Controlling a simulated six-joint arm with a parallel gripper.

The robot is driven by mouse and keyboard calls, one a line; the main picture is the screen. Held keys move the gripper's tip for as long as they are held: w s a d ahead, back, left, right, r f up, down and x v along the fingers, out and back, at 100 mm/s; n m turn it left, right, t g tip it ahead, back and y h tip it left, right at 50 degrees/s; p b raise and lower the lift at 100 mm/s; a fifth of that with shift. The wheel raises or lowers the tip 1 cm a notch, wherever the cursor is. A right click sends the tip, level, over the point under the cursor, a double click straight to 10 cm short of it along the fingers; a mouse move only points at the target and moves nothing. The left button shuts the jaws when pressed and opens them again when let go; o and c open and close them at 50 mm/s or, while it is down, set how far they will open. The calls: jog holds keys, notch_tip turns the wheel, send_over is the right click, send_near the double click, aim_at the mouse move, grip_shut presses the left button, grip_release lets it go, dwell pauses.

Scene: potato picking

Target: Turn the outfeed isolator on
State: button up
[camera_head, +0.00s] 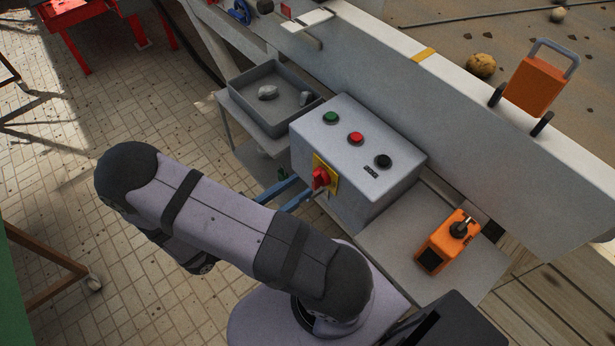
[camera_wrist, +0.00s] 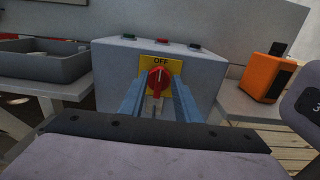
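The outfeed isolator is a red rotary handle (camera_wrist: 158,84) on a yellow plate (camera_wrist: 146,68) on the front of a grey control box (camera_wrist: 112,69). The plate reads OFF above the handle, and the handle stands about upright, its pale mark toward OFF. The red handle (camera_head: 320,179) also shows in the head view. My gripper (camera_wrist: 156,96) is open, with its two blue fingers apart, one on each side of the handle as the wrist view looks. Whether they touch it I cannot tell. In the head view my arm hides part of the fingers.
The box top carries green (camera_head: 331,117), red (camera_head: 356,138) and black (camera_head: 383,161) buttons. A grey tray (camera_head: 254,84) with stones or potatoes stands left of the box. An orange device (camera_head: 446,243) with a black knob sits on the shelf at right. A long grey wall runs behind.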

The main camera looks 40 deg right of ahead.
aim_at(313, 177)
jog(key=shift+d+p, duration=0.6)
jog(key=shift+d, duration=1.5)
grip_shut()
